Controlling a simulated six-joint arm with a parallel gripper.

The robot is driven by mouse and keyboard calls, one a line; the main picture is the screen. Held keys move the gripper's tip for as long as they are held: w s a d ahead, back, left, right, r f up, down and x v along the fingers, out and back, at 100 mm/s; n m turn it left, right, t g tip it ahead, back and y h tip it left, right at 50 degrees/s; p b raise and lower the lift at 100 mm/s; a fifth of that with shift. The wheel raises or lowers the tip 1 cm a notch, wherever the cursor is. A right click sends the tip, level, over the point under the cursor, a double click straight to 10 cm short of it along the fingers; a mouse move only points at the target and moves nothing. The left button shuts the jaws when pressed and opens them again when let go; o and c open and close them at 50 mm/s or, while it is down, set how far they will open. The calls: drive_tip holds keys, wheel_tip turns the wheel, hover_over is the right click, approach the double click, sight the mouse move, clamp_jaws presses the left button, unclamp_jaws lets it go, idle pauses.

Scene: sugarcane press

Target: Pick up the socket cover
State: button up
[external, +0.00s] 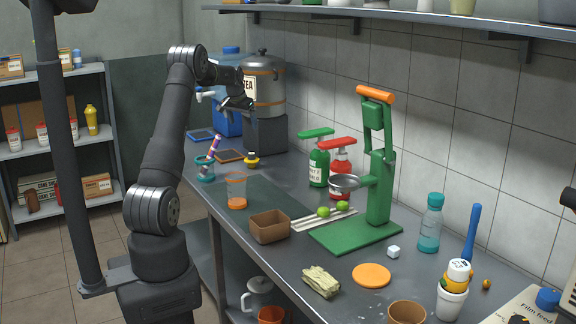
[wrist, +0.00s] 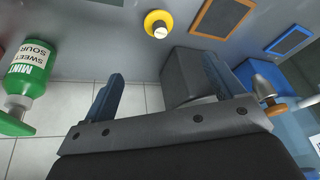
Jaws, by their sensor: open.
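I cannot tell for certain which thing is the socket cover. A small round yellow piece with a dark base and pale top (external: 251,160) sits on the counter below the tea urn. It also shows in the wrist view (wrist: 158,23), beyond and apart from my fingers. My gripper (external: 240,101) is raised in front of the tea urn, above the counter. In the wrist view my gripper (wrist: 160,88) has its two fingers wide apart, with nothing held between them.
The tea urn (external: 264,88) on its grey stand (external: 266,136) is close to my gripper. Green and red pump bottles (external: 319,165) and the green press (external: 381,190) stand right of it. Dark framed pads (external: 230,156) lie nearby. A cup of pens (external: 205,170) stands at the counter's left edge.

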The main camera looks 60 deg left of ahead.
drive_tip(key=n, duration=0.1)
approach(252, 155)
drive_tip(key=a+f, duration=0.1)
drive_tip(key=f, duration=0.2)
drive_tip(key=w+a+f, duration=0.1)
drive_tip(key=shift+a+f, duration=0.35)
drive_tip(key=shift+w+x, duration=0.2)
drive_tip(key=shift+x, duration=1.25)
drive_tip(key=shift+w+x, duration=0.15)
drive_tip(key=shift+x, duration=1.25)
drive_tip(key=shift+d, duration=0.15)
drive_tip(key=shift+c, duration=0.5)
drive_tip(key=shift+r, duration=0.1)
drive_tip(key=c, duration=1)
